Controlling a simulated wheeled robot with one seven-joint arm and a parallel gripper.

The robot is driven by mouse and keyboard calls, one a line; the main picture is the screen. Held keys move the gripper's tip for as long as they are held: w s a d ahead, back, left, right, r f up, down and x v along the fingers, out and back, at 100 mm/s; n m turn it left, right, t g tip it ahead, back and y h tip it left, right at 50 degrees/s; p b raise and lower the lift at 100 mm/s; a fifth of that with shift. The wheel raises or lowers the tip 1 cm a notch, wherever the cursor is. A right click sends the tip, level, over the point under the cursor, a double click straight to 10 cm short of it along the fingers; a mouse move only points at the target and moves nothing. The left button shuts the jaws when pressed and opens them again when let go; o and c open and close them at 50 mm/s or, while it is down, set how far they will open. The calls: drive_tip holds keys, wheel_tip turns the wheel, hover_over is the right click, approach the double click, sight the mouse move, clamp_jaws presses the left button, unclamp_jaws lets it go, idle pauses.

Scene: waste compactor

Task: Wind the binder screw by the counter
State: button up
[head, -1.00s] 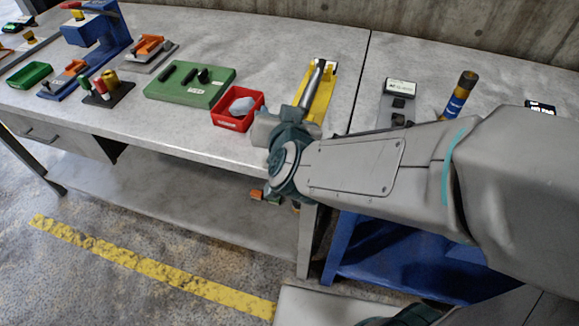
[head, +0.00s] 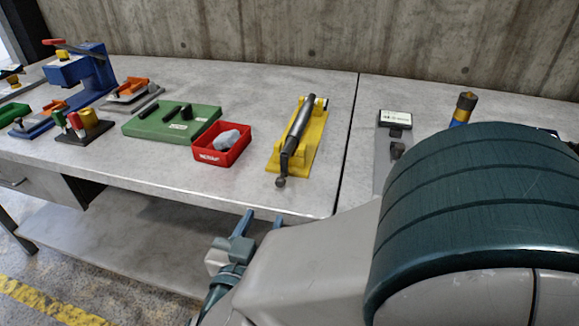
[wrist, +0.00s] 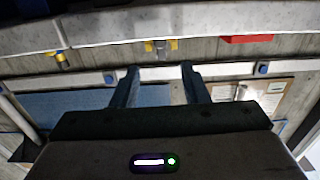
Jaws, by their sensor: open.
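A yellow fixture (head: 302,150) carrying a long dark cylinder (head: 299,124) lies on the bench. A short dark crank with a round knob (head: 281,181) is at its near end. I take this for the binder screw. A small dark device with a white label or display (head: 396,118) stands to its right; it may be the counter. My gripper (head: 260,218) is open and empty, in front of the bench edge and apart from the crank. In the wrist view its two fingers (wrist: 160,72) point at the bench front, and a yellow part (wrist: 150,46) shows ahead beyond them.
A red bin (head: 222,158) with a grey lump stands left of the fixture, beside a green block (head: 158,124). Farther left are a blue press (head: 88,70) and small fixtures. A blue-banded cylinder (head: 462,108) stands right. Bench (head: 240,195) surface before the fixture is clear.

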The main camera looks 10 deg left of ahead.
sight(279, 184)
drive_tip(key=w, duration=0.7)
drive_tip(key=w+d, duration=0.1)
drive_tip(key=w, duration=0.2)
drive_tip(key=shift+w+b, duration=0.25)
drive_tip(key=shift+b, duration=0.15)
drive_tip(key=shift+a, duration=0.1)
clamp_jaws()
